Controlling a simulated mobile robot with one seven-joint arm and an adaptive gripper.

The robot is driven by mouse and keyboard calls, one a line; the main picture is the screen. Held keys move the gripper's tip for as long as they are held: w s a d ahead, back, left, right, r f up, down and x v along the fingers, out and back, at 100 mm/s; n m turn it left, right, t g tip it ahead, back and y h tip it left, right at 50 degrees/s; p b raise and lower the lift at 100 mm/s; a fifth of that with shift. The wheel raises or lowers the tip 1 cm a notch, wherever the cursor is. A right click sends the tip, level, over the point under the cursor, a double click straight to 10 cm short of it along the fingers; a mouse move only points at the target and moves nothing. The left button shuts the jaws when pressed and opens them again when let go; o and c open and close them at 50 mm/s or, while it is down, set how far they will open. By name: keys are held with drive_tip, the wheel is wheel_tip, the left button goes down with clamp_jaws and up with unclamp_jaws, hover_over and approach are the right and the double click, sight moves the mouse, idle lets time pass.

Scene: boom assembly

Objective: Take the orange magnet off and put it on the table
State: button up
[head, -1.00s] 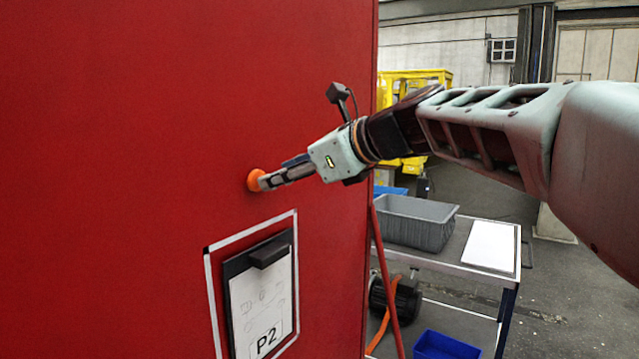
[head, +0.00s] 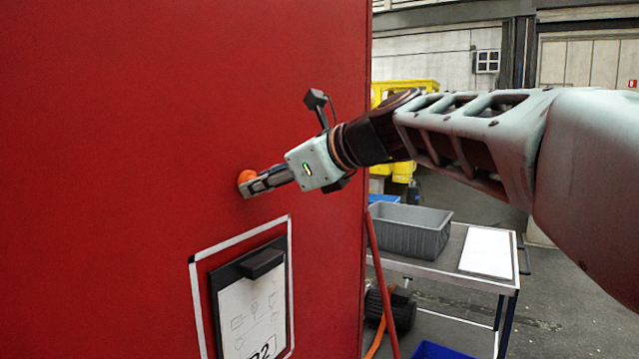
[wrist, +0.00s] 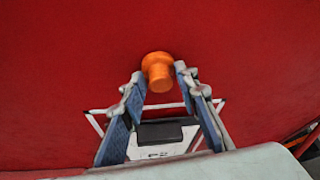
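The orange magnet (head: 246,177) sits on the red panel (head: 120,120), and its round knob shows in the wrist view (wrist: 158,70). My gripper (head: 252,186) is at the magnet. In the wrist view my gripper (wrist: 158,80) is open, with one finger on each side of the knob's near end and gaps visible. The fingers hide part of the magnet in the head view. The table (head: 432,268) is a metal-framed cart to the right of the panel, below my arm.
A grey bin (head: 411,230) and a white sheet (head: 488,250) lie on the table. A clipboard (head: 252,310) in a white frame hangs on the panel below the magnet. A red slanted bar (head: 381,285) stands between panel and table.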

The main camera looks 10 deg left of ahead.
clamp_jaws()
drive_tip(key=shift+r, duration=0.1)
